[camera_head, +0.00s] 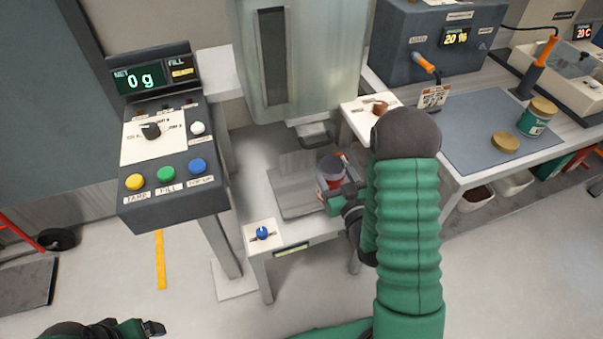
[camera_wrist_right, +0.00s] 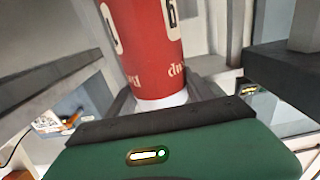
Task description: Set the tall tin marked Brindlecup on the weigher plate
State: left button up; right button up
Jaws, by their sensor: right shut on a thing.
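A red tin (camera_wrist_right: 146,45) with white lettering is between the fingers of my right gripper (camera_wrist_right: 165,97), which is shut on it. Its lettering is cut off, so I cannot read the full name. In the head view the tin (camera_head: 331,168) shows a grey top and stands over the right part of the grey weigher plate (camera_head: 290,197); I cannot tell whether it touches the plate. My right gripper (camera_head: 342,200) is partly hidden by its own arm. My left gripper (camera_head: 135,328) is low at the left edge, cut off by the frame.
A filling spout (camera_head: 314,133) hangs from a clear hopper (camera_head: 300,60) above the plate. A control panel (camera_head: 165,150) at left reads 0 g. A blue knob (camera_head: 262,233) is on the stand's front. A green tin (camera_head: 536,117) and a lid (camera_head: 506,142) are on the right-hand bench.

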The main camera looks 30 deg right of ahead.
jog(key=w+f+b, duration=0.2)
jog(key=w, duration=0.4)
jog(key=w+a+f+b, duration=0.1)
jog(key=w+f+b, duration=0.2)
jog(key=w, duration=0.3)
jog(key=shift+a+b, duration=0.25)
jog(key=shift+b, duration=0.05)
jog(key=o, duration=1)
jog(key=shift+s+d+f, duration=0.1)
jog(key=shift+d, duration=0.05)
jog(key=shift+o, duration=0.9)
pick_arm(q)
jog(key=s+x, duration=0.1)
jog(key=x, duration=0.7)
jog(key=shift+s+f, duration=0.25)
jog(key=shift+r, duration=0.1)
pick_arm(e)
jog(key=shift+s, duration=0.1)
